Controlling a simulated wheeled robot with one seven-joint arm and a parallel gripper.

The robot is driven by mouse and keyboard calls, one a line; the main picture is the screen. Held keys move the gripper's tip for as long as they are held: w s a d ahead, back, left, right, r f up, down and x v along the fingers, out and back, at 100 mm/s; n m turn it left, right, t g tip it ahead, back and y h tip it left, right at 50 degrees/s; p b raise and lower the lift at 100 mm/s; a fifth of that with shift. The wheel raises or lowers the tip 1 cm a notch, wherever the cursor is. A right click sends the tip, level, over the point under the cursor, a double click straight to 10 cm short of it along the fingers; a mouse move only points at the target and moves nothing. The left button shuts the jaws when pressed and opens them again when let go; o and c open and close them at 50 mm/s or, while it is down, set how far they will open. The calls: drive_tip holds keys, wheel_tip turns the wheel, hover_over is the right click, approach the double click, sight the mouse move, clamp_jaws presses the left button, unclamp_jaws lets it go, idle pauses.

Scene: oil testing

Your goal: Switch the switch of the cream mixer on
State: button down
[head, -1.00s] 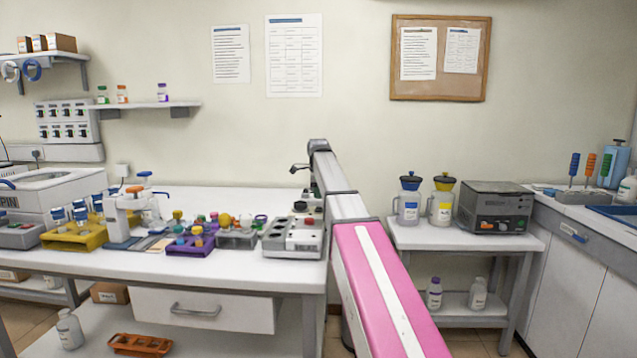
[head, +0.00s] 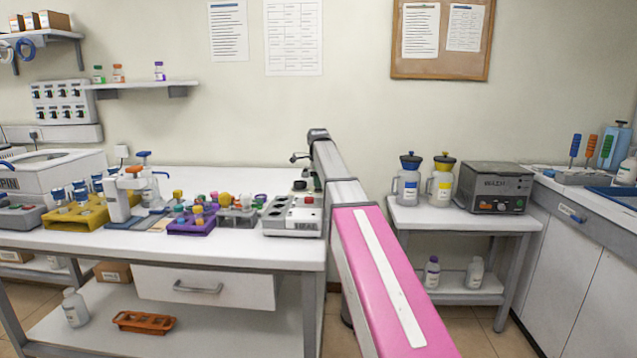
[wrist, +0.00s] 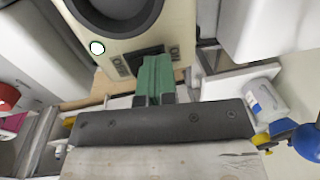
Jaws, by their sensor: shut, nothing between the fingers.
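The cream mixer (wrist: 183,25) fills the top of the wrist view, a cream-coloured body with a dark round part on it. On its face are a dark rectangular switch area (wrist: 146,52), small dark markings on both sides, and a white round button with a green rim (wrist: 97,47). My gripper (wrist: 155,62) has green fingers, shut together and empty. Their tips overlap the lower part of the dark switch area in the picture; whether they touch it I cannot tell. The fingers hide part of the switch, so its position is unclear. I cannot make out the mixer in the head view.
A grey heating device (head: 294,218) stands near my arm on the bench. A purple rack (head: 192,222) and a yellow rack (head: 78,218) with vials stand to its left. Two capped jugs and a dark-grey box device (head: 493,187) stand on the side table at right.

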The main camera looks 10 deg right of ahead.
drive_tip(key=shift+s+f, duration=0.1)
drive_tip(key=shift+s, duration=0.05)
drive_tip(key=shift+s+a+r, duration=0.2)
drive_tip(key=shift+s+r, duration=0.05)
drive_tip(key=shift+s, duration=0.4)
drive_tip(key=shift+r, duration=0.1)
